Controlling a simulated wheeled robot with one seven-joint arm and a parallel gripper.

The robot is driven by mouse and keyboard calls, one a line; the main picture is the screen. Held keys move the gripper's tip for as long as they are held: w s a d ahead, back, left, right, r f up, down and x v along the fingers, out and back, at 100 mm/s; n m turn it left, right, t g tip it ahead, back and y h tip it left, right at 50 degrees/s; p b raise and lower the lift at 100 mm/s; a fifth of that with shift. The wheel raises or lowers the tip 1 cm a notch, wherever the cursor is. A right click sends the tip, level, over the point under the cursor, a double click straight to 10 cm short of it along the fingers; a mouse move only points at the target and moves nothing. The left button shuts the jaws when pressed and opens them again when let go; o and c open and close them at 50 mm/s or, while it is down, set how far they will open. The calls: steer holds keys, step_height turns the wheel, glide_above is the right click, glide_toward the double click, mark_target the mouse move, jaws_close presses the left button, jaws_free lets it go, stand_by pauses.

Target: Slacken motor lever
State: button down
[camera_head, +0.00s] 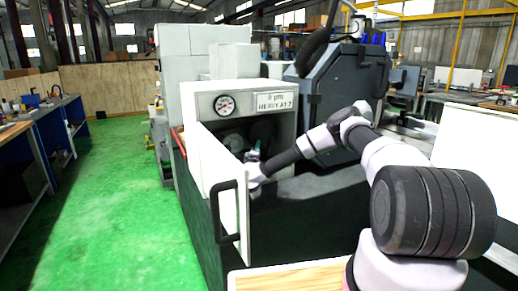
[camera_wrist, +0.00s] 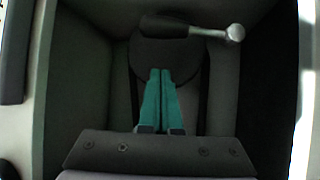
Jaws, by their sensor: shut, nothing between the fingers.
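In the wrist view, a lever (camera_wrist: 209,32), a pale metal rod with a rounded knob at its right end, lies nearly level across the top. Its left end meets a dark rounded part (camera_wrist: 165,27). My gripper (camera_wrist: 160,72) has teal fingers, pressed together and empty. Their tips show below and left of the lever's knob, overlapping the dark rounded part in the picture; I cannot tell whether they touch it. In the head view my gripper (camera_head: 254,153) shows small at the grinder's open compartment. The lever cannot be made out there.
The grinder (camera_head: 208,104) has a gauge (camera_head: 224,105) and a label plate above the opening. An open white door (camera_head: 243,222) with a black handle (camera_head: 223,212) stands left of my arm. Compartment walls (camera_wrist: 265,95) surround my gripper closely. Green floor (camera_head: 125,200) is clear at left.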

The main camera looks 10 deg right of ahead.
mark_target(270, 148)
steer(key=x, duration=0.6)
steer(key=shift+w+d+r, duration=0.1)
steer(key=shift+w, duration=0.1)
steer(key=shift+d, duration=0.25)
steer(key=shift+s+d+f, duration=0.25)
steer(key=shift+s+d, duration=0.2)
steer(key=shift+s, duration=0.25)
steer(key=shift+s+d+f, duration=0.2)
steer(key=shift+s+d, duration=0.3)
steer(key=shift+s, duration=0.2)
steer(key=shift+s+f, duration=0.1)
